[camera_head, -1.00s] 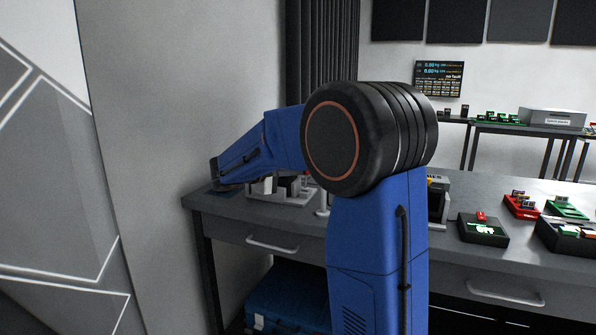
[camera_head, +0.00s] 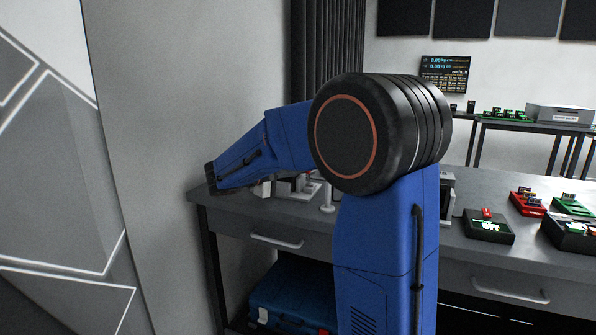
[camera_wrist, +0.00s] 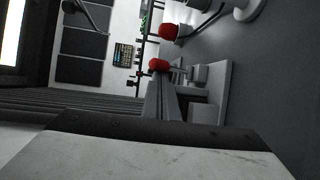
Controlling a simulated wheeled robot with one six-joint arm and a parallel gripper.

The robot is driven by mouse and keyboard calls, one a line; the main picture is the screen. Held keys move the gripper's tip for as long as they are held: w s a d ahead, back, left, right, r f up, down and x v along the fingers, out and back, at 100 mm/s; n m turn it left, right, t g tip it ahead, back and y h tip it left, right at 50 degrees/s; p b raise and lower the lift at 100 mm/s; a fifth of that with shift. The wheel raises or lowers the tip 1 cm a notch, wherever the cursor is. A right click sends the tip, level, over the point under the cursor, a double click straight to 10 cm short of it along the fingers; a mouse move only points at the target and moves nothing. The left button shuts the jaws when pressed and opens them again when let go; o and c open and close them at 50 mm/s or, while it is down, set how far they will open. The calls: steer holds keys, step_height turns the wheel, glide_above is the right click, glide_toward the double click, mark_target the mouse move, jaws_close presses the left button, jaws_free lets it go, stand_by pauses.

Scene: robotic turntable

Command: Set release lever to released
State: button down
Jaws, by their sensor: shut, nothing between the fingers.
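In the wrist view, a grey fixture (camera_wrist: 222,88) stands on the dark bench, with a red-tipped part (camera_wrist: 158,65) on its near side. A second red knob (camera_wrist: 170,31) on a grey stem shows further up. One of these may be the release lever; I cannot tell which, nor its setting. My gripper (camera_wrist: 150,135) fills the bottom of the wrist view as a pale block with a black edge. It is shut and empty, close in front of the fixture; no contact can be made out. In the head view the fixture (camera_head: 300,188) is partly behind my arm.
The bench (camera_head: 460,190) runs along the wall. A black tray (camera_head: 487,227), a red holder (camera_head: 526,203) and green boards lie on its right part. A blue case (camera_head: 290,295) sits below. The grey wall (camera_head: 160,130) is close beside my arm's left end.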

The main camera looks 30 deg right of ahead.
steer(key=s+a+r, duration=0.2)
steer(key=a, duration=1.4)
steer(key=shift+a+r, duration=0.2)
steer(key=shift+a, duration=0.15)
steer(key=shift+s, duration=0.1)
steer(key=s+d+f+g+y, duration=0.1)
steer(key=s+d+f+y, duration=0.3)
steer(key=s, duration=0.5)
steer(key=s+d+f+y, duration=0.2)
steer(key=s+f+y, duration=0.3)
steer(key=s, duration=0.4)
steer(key=s+a+f+m+t+y, duration=0.1)
steer(key=s+a+f+y, duration=0.2)
steer(key=s+a+f, duration=0.2)
steer(key=s+a+f+m+t+y, duration=0.1)
steer(key=s+a+f+y, duration=0.3)
steer(key=s, duration=0.5)
step_height(320, 180, down, 2)
steer(key=shift+a+f+t, duration=0.2)
steer(key=shift+a+t, duration=0.25)
steer(key=shift+t, duration=0.35)
